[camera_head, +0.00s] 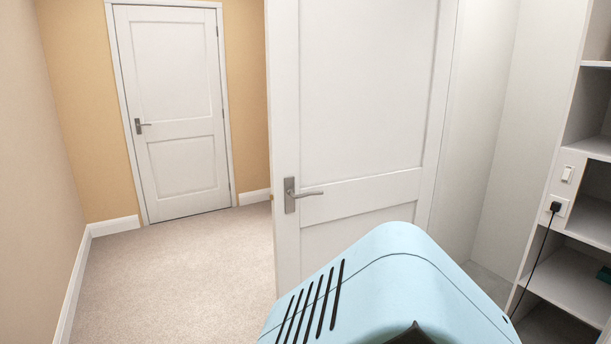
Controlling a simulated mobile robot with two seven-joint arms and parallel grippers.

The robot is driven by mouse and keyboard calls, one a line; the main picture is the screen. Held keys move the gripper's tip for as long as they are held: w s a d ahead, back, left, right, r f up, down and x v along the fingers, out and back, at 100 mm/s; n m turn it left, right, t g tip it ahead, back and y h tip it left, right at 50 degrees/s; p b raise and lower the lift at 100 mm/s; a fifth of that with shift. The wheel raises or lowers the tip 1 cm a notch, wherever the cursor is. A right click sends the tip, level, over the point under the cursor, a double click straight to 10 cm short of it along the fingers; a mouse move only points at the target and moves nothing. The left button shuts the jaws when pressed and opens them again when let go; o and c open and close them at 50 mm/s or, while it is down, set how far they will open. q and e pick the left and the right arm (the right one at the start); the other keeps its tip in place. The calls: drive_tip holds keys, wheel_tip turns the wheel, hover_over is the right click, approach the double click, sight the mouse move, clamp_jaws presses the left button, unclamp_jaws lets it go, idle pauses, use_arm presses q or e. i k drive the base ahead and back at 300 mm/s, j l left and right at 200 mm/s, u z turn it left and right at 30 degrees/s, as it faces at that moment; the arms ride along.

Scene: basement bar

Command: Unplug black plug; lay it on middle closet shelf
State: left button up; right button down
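The black plug (555,207) sits in a white wall socket (561,200) on the narrow white upright at the right edge of the view. Its black cord (537,262) hangs down and to the left from it. The white closet shelves (569,279) stand beside the socket at the far right, cut off by the picture edge. Neither of my grippers is in view.
A white door (362,110) with a metal handle (297,195) stands ajar in the middle. Another white door (178,110) is shut at the back left. Carpet (180,275) is clear on the left. A light switch (567,174) is above the socket. A dark green item (604,274) lies on a shelf.

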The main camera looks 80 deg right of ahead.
sight(555, 206)
drive_tip(key=z, duration=4)
drive_tip(key=i+l+u, duration=0.2)
drive_tip(key=i, duration=0.4)
drive_tip(key=i+u, duration=0.2)
drive_tip(key=i, duration=0.4)
drive_tip(key=i+l+u, duration=0.2)
drive_tip(key=i, duration=0.35)
drive_tip(key=i+l+u, duration=0.25)
drive_tip(key=i+l, duration=0.2)
drive_tip(key=i+l+u, duration=0.2)
drive_tip(key=i+l, duration=0.25)
drive_tip(key=i, duration=0.15)
